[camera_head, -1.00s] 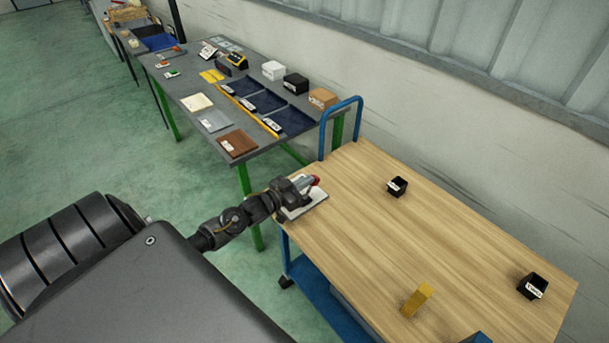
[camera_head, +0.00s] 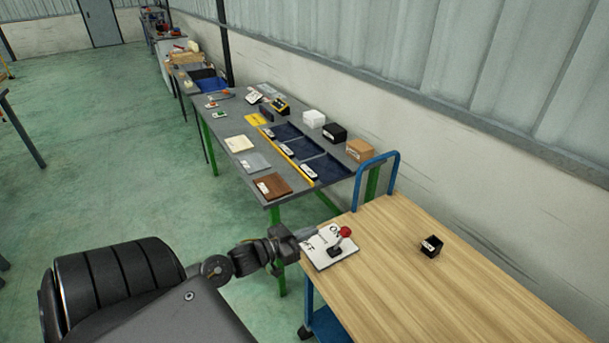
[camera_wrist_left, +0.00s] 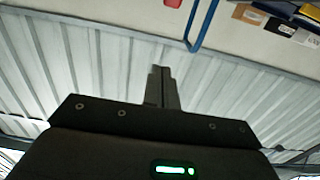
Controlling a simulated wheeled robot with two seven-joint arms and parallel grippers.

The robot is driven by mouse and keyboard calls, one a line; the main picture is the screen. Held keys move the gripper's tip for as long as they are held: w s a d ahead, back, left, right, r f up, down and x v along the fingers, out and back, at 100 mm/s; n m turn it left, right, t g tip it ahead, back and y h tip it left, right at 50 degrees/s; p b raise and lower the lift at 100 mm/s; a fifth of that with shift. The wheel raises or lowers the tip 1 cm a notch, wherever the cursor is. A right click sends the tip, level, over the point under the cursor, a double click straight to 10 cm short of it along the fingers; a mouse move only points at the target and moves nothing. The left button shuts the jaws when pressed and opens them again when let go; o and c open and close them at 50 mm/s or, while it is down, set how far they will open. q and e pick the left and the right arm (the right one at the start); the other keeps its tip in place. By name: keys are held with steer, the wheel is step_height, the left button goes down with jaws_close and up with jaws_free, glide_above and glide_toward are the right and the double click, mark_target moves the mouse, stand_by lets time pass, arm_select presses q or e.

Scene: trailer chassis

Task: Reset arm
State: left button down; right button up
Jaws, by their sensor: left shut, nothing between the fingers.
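My left arm comes in from the lower left of the head view. A small dark piece with a red knob (camera_head: 345,232) stands on that plate, just right of the fingers. In the left wrist view the two fingers (camera_wrist_left: 161,72) are together with nothing between them. My right gripper is not in view.
A small black labelled box (camera_head: 431,246) stands on the cart. The cart's blue handle (camera_head: 377,160) rises at its far end. Behind it, a grey table (camera_head: 222,126) holds dark blue trays, boxes and coloured plates. Green floor (camera_head: 110,180) is open at left.

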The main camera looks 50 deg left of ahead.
arm_select(q)
steer(key=shift+s+a+r, duration=0.2)
steer(key=shift+s+r, duration=0.15)
steer(key=shift+s, duration=0.3)
